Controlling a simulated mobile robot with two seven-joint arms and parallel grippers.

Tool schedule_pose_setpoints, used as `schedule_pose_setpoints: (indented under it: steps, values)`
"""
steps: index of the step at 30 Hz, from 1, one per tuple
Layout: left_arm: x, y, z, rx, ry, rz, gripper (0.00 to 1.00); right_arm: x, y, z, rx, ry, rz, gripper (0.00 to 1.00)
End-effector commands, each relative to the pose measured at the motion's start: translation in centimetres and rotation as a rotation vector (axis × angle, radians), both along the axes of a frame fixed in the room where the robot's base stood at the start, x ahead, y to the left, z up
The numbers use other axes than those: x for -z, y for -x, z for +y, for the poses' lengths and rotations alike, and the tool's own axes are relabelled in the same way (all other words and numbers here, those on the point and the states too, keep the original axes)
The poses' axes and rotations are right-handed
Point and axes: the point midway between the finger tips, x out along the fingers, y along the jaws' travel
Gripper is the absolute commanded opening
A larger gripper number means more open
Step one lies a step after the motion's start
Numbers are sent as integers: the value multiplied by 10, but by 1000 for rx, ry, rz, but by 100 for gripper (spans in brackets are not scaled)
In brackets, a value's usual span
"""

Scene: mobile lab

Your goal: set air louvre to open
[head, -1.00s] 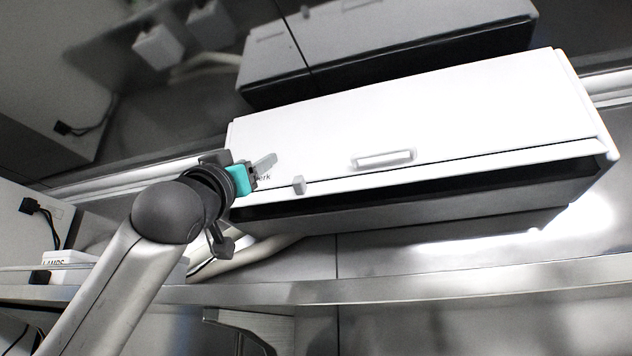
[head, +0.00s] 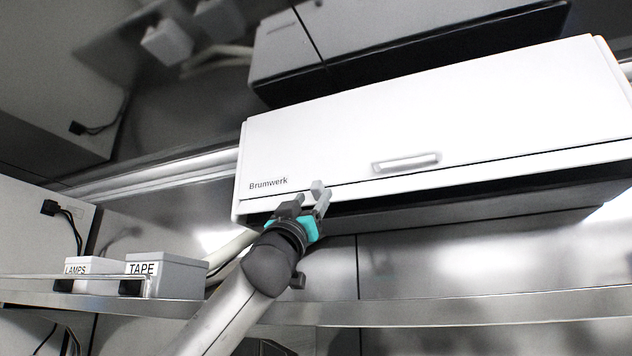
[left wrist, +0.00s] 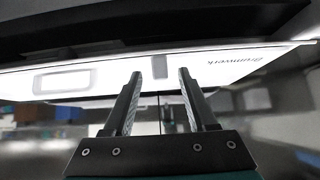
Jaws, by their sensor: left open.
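A dark slot (head: 480,196) runs under this edge. My left gripper (head: 311,204) is open just below the tab. In the left wrist view the tab (left wrist: 160,66) shows between and just beyond the two fingertips (left wrist: 160,76). I cannot tell whether the fingers touch it. My right gripper is not in view.
A long pale handle-like recess (head: 406,162) is on the unit's front. Below runs a metal shelf edge (head: 450,308). Boxes marked LAMPS (head: 92,266) and TAPE (head: 166,274) stand on the left. A dark-bottomed grey unit (head: 400,40) shows above.

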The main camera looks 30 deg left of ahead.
Motion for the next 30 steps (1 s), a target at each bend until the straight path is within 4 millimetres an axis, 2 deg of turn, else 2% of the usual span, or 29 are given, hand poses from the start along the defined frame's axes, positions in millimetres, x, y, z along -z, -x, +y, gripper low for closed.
schedule_pose_setpoints:
  steps: [1,7,21,30]
  values:
    - [-10,-5,0,1,1,0,57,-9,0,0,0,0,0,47]
    - [-22,-18,1,-1,1,0,57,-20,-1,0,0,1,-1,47]
    - [-25,-23,1,0,0,-1,56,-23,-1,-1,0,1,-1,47]
    - [-25,-23,1,0,0,-1,23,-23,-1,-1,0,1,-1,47]
